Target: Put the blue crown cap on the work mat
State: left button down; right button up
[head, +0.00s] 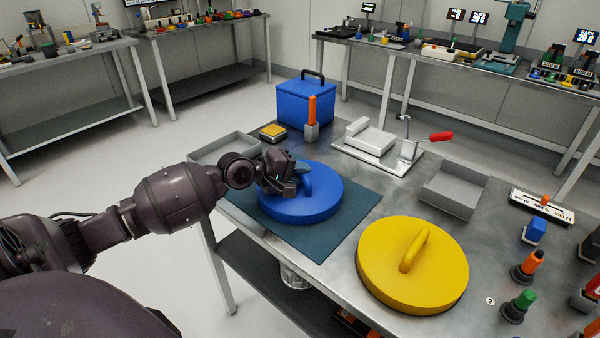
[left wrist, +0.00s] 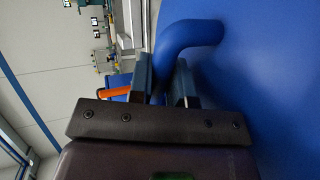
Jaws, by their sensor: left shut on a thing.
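The blue crown cap (head: 315,207) is a thick round disc with a loop handle on top. It lies over the dark teal work mat (head: 348,226) in the head view; I cannot tell whether it rests on the mat or hangs just above it. My left gripper (head: 296,184) is at the cap's handle, and its fingers are shut on it. In the left wrist view the two fingers (left wrist: 165,85) are on either side of the blue handle (left wrist: 188,38), with the cap's top face filling the right side. My right gripper is not in view.
A yellow disc with a handle (head: 400,282) lies right of the mat. Behind are a grey tray (head: 225,147), a blue box (head: 305,103), an orange-handled tool (head: 312,112) and a toggle clamp fixture (head: 385,145). A second grey tray (head: 452,193) stands to the right.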

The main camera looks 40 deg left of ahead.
pick_arm(q)
jog(key=shift+f, duration=0.1)
jog(key=c, duration=1.1)
grip_release()
jog(key=shift+o, duration=0.2)
jog(key=p+v, duration=0.1)
jog(key=v, duration=1.1)
jog(key=shift+s, duration=0.1)
